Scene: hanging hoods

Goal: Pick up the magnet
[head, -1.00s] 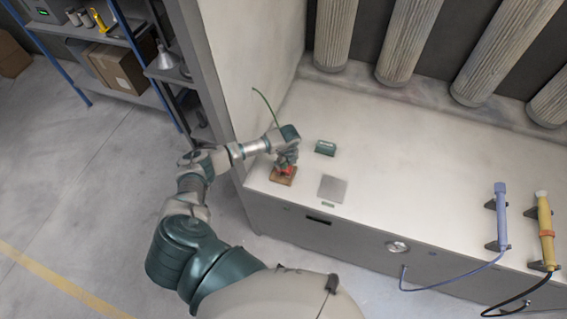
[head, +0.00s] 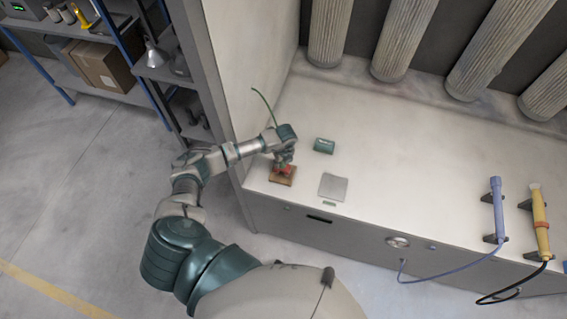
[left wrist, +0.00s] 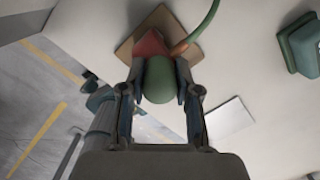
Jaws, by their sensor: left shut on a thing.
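My left gripper (head: 285,160) points down over a small brown wooden board (head: 281,180) near the left end of the pale bench top. Its two fingers (left wrist: 161,95) are shut on a rounded green part, which I take as the grip of the magnet (left wrist: 159,78). A red part of it shows beyond, over the board (left wrist: 134,47). In the head view the red part (head: 284,169) shows just under the fingers. I cannot tell whether it touches the board. A curved green cord with an orange end (left wrist: 180,48) lies close beside it. My right gripper is out of view.
A dark green box (head: 324,146) and a grey square plate (head: 333,187) sit right of the board. A wall stands close left. The bench middle is clear.

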